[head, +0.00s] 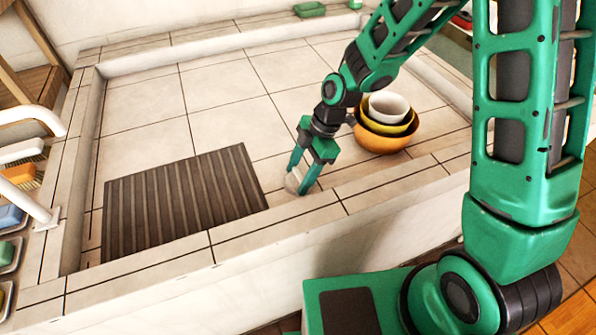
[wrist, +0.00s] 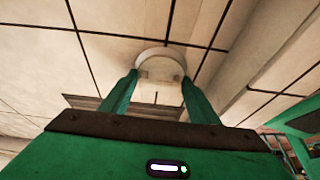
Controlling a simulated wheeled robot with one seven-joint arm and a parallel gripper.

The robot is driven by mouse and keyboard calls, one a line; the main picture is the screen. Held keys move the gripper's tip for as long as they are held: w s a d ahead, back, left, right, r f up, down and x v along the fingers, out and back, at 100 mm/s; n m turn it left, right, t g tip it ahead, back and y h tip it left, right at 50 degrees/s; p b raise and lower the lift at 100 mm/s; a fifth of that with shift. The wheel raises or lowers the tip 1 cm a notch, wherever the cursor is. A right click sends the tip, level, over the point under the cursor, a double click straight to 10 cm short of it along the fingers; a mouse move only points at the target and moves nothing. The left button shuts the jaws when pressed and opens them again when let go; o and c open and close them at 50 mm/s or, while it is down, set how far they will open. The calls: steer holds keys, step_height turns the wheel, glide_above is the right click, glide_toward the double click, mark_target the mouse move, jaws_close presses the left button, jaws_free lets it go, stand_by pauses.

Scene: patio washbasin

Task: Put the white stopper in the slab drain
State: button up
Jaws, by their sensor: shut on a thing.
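My gripper (head: 302,179) is low over the tiled basin, by its front edge. Its green fingers are shut on the white stopper (head: 292,181), which shows as a pale round piece between the fingertips. In the wrist view my gripper (wrist: 158,92) has a finger on each side of the white stopper (wrist: 160,64), whose rounded top edge lies beyond the tips. I cannot tell whether the stopper touches the tiles. The slab drain itself is not seen clearly in either view.
A dark ribbed mat (head: 185,200) lies left of my gripper. Stacked bowls (head: 384,143), orange, yellow and white, stand to the right. The raised front rim (head: 270,232) runs close before the gripper. The tiles behind are clear.

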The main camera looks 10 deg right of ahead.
steer(key=shift+f, duration=0.1)
steer(key=o, duration=0.8)
steer(key=shift+v, duration=5.55)
